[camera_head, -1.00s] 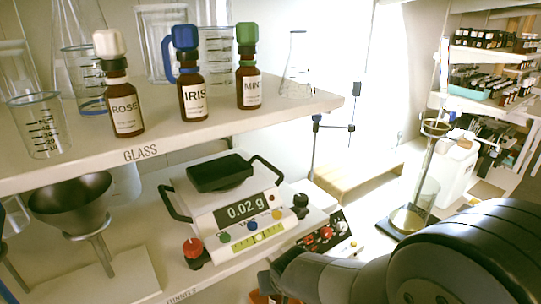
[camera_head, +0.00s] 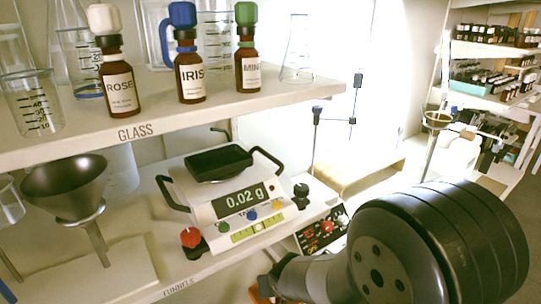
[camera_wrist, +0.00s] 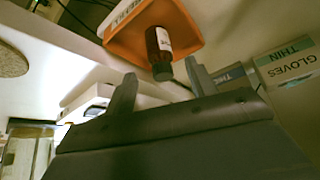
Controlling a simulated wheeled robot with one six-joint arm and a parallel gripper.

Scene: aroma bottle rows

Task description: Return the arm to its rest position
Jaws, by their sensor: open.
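My arm (camera_head: 420,245) fills the lower right of the head view, and its gripper end is mostly hidden there. In the wrist view my gripper (camera_wrist: 160,88) has its two fingers spread wide apart with nothing between them. Beyond the fingertips, a brown bottle (camera_wrist: 157,45) with a dark cap and a white label is at an orange tray (camera_wrist: 122,44). It is apart from the fingers.
ROSE (camera_head: 118,85), IRIS (camera_head: 190,75) and MINT (camera_head: 248,65) bottles stand on the upper shelf. Below are a scale (camera_head: 238,205) reading 0.02 g and a dark funnel (camera_head: 65,185). Gloves boxes (camera_wrist: 288,65) show in the wrist view. A ring stand (camera_head: 432,140) stands right.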

